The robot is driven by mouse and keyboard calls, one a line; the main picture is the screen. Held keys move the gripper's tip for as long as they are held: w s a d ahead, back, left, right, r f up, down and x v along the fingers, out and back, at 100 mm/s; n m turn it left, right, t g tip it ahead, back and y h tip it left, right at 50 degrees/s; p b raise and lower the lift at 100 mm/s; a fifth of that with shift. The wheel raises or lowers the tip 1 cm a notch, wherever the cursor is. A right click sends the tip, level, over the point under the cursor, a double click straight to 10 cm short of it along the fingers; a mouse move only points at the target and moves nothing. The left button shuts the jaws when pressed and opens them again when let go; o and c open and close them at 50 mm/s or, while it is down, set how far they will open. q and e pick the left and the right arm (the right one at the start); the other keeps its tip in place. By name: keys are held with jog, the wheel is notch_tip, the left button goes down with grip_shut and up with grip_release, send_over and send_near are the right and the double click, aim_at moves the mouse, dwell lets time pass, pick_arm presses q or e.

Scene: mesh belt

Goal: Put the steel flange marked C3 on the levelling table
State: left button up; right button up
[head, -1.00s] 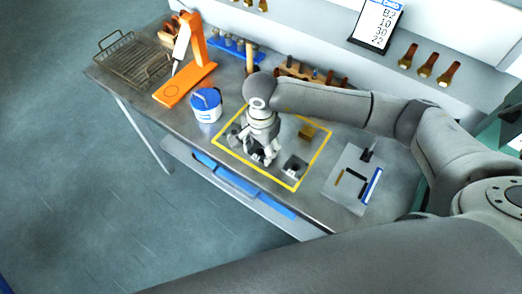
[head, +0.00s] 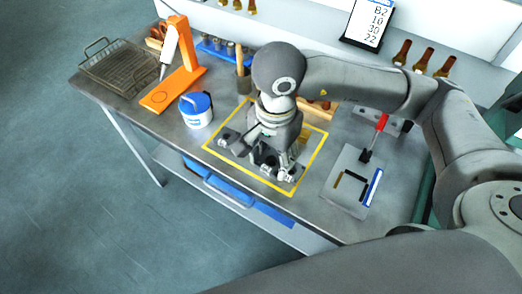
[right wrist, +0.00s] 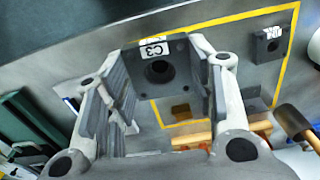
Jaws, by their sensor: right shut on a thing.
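The steel flange marked C3 (right wrist: 160,68) is a dark grey square plate with a round central bore and a white label. It sits between the fingers of my right gripper (right wrist: 165,95), which is shut on it. In the head view my right gripper (head: 264,163) points down inside the yellow outline, and the flange is mostly hidden by the fingers. I cannot tell if it is clear of the surface. I cannot tell for sure which item is the levelling table. My left gripper is not in view.
Another flange (right wrist: 269,44) lies inside the yellow outline (right wrist: 225,19). A blue-lidded tub (head: 196,110), orange stand (head: 175,88) and wire basket (head: 125,68) stand to the left. A grey plate with slots (head: 345,195) lies to the right. A wooden rack is behind my gripper.

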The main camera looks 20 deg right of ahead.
jog(key=s+r+b, duration=0.1)
jog(key=s+r, duration=0.1)
jog(key=s, duration=0.3)
jog(key=w+d+f+n, duration=0.1)
jog(key=n, duration=0.1)
jog(key=w+d+n, duration=0.1)
jog(key=w+n, duration=0.1)
jog(key=n, duration=0.1)
jog(key=w+d+f+n, duration=0.1)
jog(key=n, duration=0.1)
jog(key=shift+w+d+f+n, duration=0.1)
jog(key=shift+w+f+n, duration=0.05)
jog(key=shift+f+n, duration=0.2)
jog(key=shift+w+d+f+n, duration=0.3)
jog(key=shift+w+d+n, duration=0.15)
jog(key=shift+n, duration=0.4)
jog(key=shift+w+d+f+n, duration=0.3)
jog(key=shift+w+n, duration=0.1)
jog(key=shift+n, duration=0.4)
jog(key=shift+d, duration=0.1)
